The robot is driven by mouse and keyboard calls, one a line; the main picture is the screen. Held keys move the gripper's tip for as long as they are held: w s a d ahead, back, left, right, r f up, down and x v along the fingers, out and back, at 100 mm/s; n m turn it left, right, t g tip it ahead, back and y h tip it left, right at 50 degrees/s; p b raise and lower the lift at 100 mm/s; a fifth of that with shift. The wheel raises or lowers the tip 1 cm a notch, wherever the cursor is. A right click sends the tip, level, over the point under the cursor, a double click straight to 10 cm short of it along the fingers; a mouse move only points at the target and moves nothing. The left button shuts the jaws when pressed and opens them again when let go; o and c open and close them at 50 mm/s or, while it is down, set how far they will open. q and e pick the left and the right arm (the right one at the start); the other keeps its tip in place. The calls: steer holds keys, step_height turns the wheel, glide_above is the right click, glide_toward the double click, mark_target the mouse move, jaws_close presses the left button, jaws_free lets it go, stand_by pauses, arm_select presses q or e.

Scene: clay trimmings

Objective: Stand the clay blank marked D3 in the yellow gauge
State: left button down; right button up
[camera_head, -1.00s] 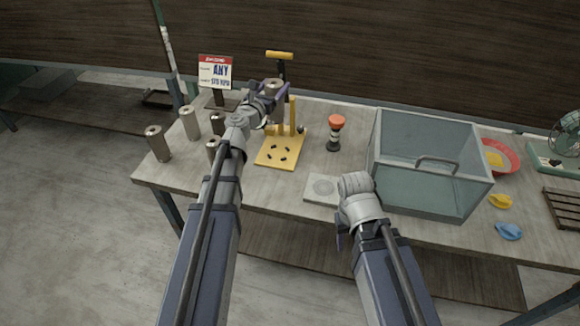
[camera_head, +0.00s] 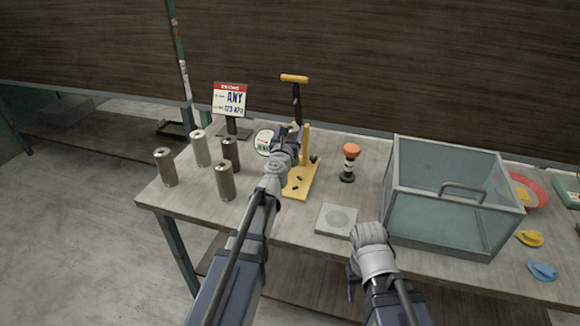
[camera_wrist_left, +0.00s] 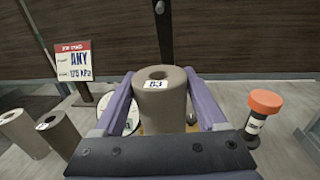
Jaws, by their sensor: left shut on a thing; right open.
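My left gripper (camera_head: 286,142) is shut on a clay blank. In the left wrist view the grey-brown blank (camera_wrist_left: 160,105) is upright between the purple fingers (camera_wrist_left: 160,100), with a hole in its top. Its white label ends in 3; the first character is unclear. My right gripper (camera_head: 352,280) is open at the table's front.
Several other blanks, including one in front (camera_head: 225,181), stand at the left. A red-topped tool (camera_head: 349,163) stands right of the gauge. A glass-sided box (camera_head: 440,225) fills the right. A grey square plate (camera_head: 336,220) lies near the front. A sign (camera_head: 230,100) stands behind.

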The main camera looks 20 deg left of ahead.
arm_select(q)
steer(key=shift+f+b, duration=3.95)
steer(key=shift+f, duration=0.5)
arm_select(e)
step_height(320, 180, down, 9)
steer(key=shift+r, duration=0.1)
arm_select(q)
steer(key=shift+f, duration=0.1)
jaws_free()
